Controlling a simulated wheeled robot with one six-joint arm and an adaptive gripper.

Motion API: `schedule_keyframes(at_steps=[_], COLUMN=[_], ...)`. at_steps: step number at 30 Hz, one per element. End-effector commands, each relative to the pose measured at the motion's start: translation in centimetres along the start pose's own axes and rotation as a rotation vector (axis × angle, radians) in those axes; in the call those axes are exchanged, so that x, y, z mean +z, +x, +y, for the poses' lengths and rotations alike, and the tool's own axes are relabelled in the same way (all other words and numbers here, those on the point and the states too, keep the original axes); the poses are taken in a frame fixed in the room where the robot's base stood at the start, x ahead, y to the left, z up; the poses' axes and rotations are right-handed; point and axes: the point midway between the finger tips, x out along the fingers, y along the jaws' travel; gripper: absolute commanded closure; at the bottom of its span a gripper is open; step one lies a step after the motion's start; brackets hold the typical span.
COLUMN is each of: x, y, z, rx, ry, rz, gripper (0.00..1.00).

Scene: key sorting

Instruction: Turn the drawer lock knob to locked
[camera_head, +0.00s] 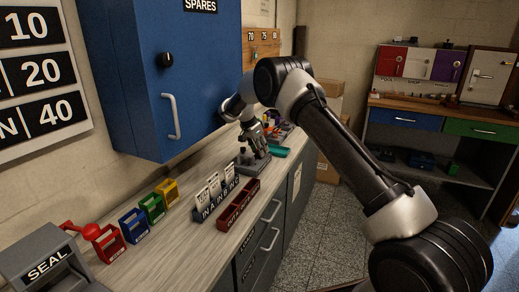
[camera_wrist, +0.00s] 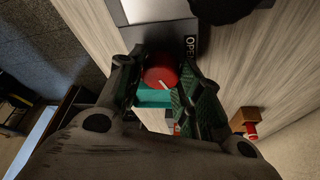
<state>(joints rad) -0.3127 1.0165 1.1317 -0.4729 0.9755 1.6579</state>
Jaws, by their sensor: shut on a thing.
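In the head view my gripper (camera_head: 253,138) points down at a grey block (camera_head: 258,163) on the counter, and the knob is hidden.
A teal tray (camera_head: 280,152) lies just beyond the block. A dark red tray (camera_head: 238,204) and a tag rack (camera_head: 206,212) stand nearer. A blue cabinet (camera_head: 160,80) hangs over the counter (camera_head: 185,215) on the left. Open floor (camera_head: 315,225) lies to the right.

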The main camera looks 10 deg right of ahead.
Motion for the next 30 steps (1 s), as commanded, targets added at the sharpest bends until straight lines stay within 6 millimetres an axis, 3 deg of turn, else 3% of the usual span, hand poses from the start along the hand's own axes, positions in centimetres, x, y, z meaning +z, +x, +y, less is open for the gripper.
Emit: schedule_keyframes(at_steps=[1, 4, 5, 17, 30], x=[0.09, 0.08, 0.08, 0.02, -0.17], y=[0.01, 0.01, 0.01, 0.02, 0.02], z=[0.00, -0.01, -0.01, 0.12, 0.40], rx=[0.000, 0.000, 0.000, -0.016, -0.258], ry=[0.000, 0.000, 0.000, -0.041, -0.616], rz=[-0.001, -0.001, -0.001, -0.001, -0.001], gripper=[0.63, 0.45, 0.43, 0.43, 0.43])
